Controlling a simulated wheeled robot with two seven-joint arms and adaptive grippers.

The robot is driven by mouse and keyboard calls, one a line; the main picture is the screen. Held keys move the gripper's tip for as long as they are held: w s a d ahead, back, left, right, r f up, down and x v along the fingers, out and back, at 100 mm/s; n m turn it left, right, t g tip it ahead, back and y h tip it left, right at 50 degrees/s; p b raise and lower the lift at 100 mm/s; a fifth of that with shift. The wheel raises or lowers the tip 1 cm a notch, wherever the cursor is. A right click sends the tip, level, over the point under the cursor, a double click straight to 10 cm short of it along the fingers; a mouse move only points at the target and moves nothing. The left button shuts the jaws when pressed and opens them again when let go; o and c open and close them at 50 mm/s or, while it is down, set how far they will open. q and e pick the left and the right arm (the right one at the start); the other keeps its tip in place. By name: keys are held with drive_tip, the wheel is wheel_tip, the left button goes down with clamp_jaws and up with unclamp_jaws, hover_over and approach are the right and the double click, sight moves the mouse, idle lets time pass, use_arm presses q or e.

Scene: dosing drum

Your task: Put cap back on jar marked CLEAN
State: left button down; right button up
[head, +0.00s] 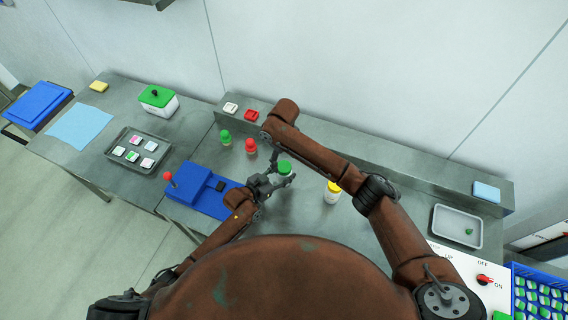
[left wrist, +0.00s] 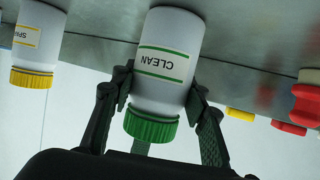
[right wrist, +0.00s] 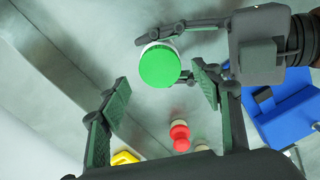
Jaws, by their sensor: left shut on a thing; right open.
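The jar marked CLEAN (left wrist: 170,52) is white with green label lines, and a green cap (left wrist: 150,127) sits at its mouth. How tightly the cap is seated I cannot tell. My left gripper (head: 281,179) is shut around the upper body of the jar, just below the cap. The cap also shows in the head view (head: 285,167) and the right wrist view (right wrist: 160,66). My right gripper (head: 274,158) is open and empty beside the jar. In the right wrist view, the cap shows beyond and between its spread fingers (right wrist: 160,90), apart from them.
A yellow-capped white jar (head: 333,191) stands right of the held jar. A green-topped piece (head: 225,137) and a red-topped piece (head: 250,146) stand behind left. A blue device (head: 205,185) with a red-knobbed lever is at left. A grey tray (head: 440,213) lies at right.

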drive_tip(key=shift+r, duration=0.4)
drive_tip(key=shift+c, duration=0.2)
drive_tip(key=shift+w+a+r+n, duration=0.1)
drive_tip(key=shift+w+r+n, duration=0.1)
drive_tip(key=shift+r+n, duration=0.3)
drive_tip(key=shift+c, duration=0.2)
drive_tip(key=n, duration=0.1)
drive_tip(key=r+n, duration=0.1)
drive_tip(key=n, duration=0.1)
drive_tip(key=shift+w+a+r+n, duration=0.1)
drive_tip(key=shift+a+r+n, duration=0.1)
drive_tip(key=shift+n, duration=0.1)
drive_tip(key=shift+d+r+n, duration=0.1)
drive_tip(key=shift+r+n, duration=0.2)
drive_tip(key=shift+n, duration=0.6)
drive_tip(key=n, duration=0.2)
drive_tip(key=shift+s+d+r+n, duration=0.2)
drive_tip(key=shift+s+d+n, duration=0.05)
drive_tip(key=shift+s+n, duration=0.1)
